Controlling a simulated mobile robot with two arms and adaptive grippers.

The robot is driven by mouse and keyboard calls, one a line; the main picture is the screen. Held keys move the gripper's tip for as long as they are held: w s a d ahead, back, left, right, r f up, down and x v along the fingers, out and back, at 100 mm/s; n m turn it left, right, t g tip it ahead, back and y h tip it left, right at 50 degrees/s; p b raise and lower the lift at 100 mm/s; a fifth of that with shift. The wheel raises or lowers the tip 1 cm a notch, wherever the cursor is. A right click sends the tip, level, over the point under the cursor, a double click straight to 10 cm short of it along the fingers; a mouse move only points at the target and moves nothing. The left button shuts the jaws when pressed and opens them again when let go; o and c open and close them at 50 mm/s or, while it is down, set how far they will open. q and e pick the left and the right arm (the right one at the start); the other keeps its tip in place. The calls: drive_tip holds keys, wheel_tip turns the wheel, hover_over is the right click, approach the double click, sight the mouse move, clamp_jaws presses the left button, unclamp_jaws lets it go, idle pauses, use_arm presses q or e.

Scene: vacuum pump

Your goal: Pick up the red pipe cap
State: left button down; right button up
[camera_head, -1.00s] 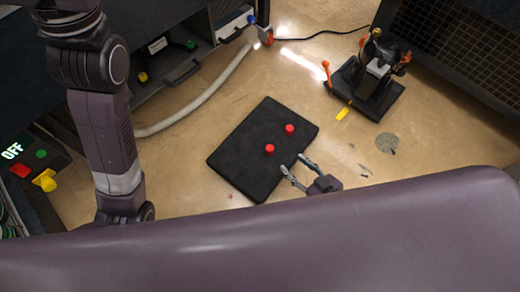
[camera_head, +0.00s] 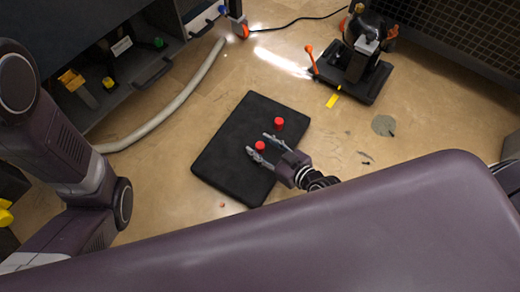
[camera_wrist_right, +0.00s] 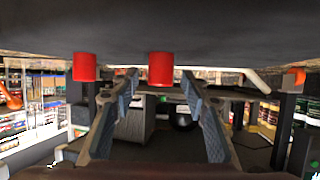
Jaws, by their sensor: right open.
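Two red pipe caps stand on the black mat (camera_head: 225,160) in the head view. The nearer red cap (camera_head: 260,146) lies between the fingertips of my right gripper (camera_head: 257,143), which is open and empty. The farther red cap (camera_head: 278,123) stands beyond the fingers, apart from them. In the right wrist view one red cap (camera_wrist_right: 161,68) shows centred between the spread fingertips (camera_wrist_right: 160,78), with no clear contact. The other red cap (camera_wrist_right: 84,67) is left of the left finger. My left arm shows at the left of the head view, but its gripper is out of view.
A black stand with orange handles (camera_head: 355,70) is at the upper right. A pale hose (camera_head: 185,92) curves along the dark cabinet (camera_head: 150,72). A yellow piece (camera_head: 333,101) lies beyond the mat. Floor right of the mat is mostly clear.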

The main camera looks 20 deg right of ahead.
drive_tip(key=shift+w+a+f, duration=0.15)
drive_tip(key=shift+w, duration=0.2)
drive_tip(key=c, duration=0.8)
